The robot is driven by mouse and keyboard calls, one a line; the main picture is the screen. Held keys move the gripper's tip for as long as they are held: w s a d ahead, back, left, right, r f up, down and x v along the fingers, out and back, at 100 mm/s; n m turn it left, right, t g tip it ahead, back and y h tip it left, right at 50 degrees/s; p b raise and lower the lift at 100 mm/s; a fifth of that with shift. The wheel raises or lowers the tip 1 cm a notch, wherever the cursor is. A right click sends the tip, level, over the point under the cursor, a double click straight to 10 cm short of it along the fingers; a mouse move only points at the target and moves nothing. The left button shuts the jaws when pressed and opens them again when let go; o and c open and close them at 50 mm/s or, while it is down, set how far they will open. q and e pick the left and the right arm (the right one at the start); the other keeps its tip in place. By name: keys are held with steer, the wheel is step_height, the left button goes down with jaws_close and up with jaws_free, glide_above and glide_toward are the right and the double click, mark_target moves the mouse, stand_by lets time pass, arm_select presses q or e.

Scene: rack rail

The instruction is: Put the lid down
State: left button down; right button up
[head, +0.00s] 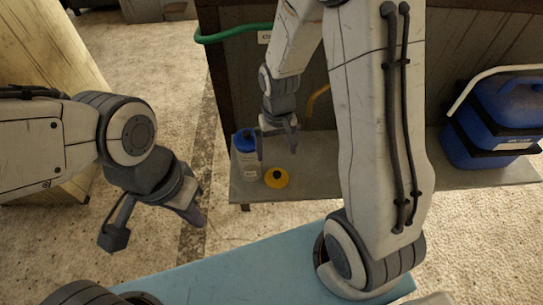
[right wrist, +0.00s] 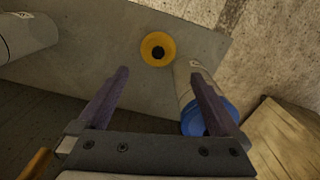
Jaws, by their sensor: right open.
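A yellow lid (head: 277,178) with a dark centre lies on the grey shelf (head: 335,180), beside a white bottle with a blue top (head: 246,160). The right wrist view shows the yellow lid (right wrist: 158,48) beyond my fingertips and the bottle (right wrist: 190,85) partly behind my right-hand finger. My right gripper (head: 280,143) is open and empty above the shelf, apart from the lid; its spread fingers show in the right wrist view (right wrist: 162,85). My left gripper (head: 157,232) is open and empty, left of the shelf and away from the lid.
A blue container with a pale handle (head: 497,118) stands at the shelf's right. A green hose (head: 232,34) runs along the panel behind. A white cylinder (right wrist: 25,37) shows at the upper left of the wrist view. The shelf around the lid has bare room.

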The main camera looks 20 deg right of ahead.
steer(key=s+a+r+n, duration=0.4)
steer(key=s+a+r, duration=0.2)
steer(key=s, duration=0.3)
steer(key=s+a+r+n+y, duration=0.1)
steer(key=s+a+r+n, duration=0.3)
steer(key=s, duration=0.5)
step_height(320, 180, up, 3)
steer(key=shift+a, duration=1)
